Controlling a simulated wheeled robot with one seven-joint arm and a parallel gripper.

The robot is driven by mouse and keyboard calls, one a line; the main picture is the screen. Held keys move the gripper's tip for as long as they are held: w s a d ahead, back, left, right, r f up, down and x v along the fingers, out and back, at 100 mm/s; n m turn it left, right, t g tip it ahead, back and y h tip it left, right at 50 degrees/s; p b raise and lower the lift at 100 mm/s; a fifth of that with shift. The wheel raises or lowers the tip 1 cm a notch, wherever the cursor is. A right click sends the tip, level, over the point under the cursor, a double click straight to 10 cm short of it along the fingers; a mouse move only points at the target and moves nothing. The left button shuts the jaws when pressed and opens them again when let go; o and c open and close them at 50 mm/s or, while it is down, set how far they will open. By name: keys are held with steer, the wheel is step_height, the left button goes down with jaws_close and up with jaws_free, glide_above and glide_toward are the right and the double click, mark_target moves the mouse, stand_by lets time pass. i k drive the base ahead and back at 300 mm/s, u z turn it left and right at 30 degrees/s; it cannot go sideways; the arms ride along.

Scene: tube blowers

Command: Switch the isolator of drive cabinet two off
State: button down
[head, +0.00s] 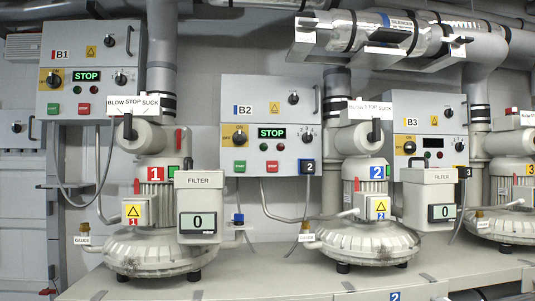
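Drive cabinet two (290,92), a grey box marked B2 with a blue bar, hangs on the wall in the middle of the head view. Its isolator (239,138) is a dark rotary knob on a yellow plate at the cabinet's lower left. The knob is too small to read its setting for certain. To its right, the display (271,133) is lit and reads STOP in green. A green button (240,167) and a red button (271,167) sit below. My gripper is not seen in this view.
Cabinet B1 (100,50), also lit with STOP, is at left; cabinet B3 (455,108), with a dark display, is at right. Blower two (362,240) and a filter box (199,190) stand on the bench (270,262) in front. A silencer pipe (390,35) runs overhead.

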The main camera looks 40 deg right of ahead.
mark_target(239, 138)
steer(key=k, duration=0.5)
steer(key=z, duration=0.75)
steer(key=i, duration=0.5)
